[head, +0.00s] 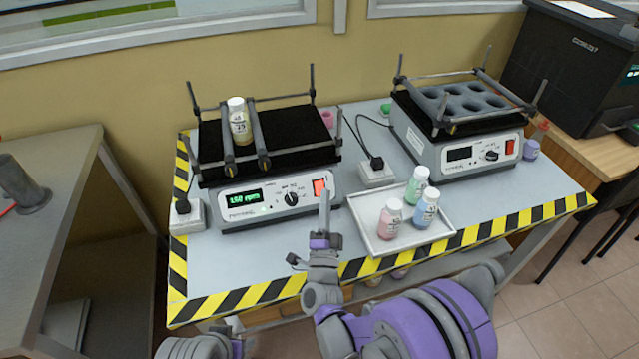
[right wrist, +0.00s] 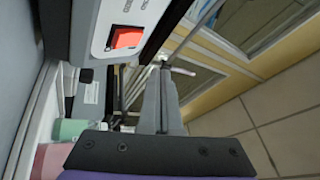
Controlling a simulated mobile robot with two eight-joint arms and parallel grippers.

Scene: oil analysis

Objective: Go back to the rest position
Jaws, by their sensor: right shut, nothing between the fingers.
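My right gripper (head: 324,195) is shut and empty, pointing upright just in front of the left shaker (head: 265,200), near its red switch (head: 319,187). I cannot tell whether it touches the shaker. In the right wrist view, the shut fingers (right wrist: 162,72) reach forward, and the red switch (right wrist: 127,38) of a device shows beside them, apart from the tips. The left shaker's display is lit green, and a bottle with a yellowish label (head: 239,122) stands between its bars. Part of my left arm shows at the bottom edge, but its gripper is not visible.
A white tray (head: 372,238) with three bottles stands right of my right gripper. A second shaker (head: 460,152) with a holed rack and dark display stands at the right. A printer (head: 560,60) is at the far right. The striped front strip (head: 250,291) edges the table.

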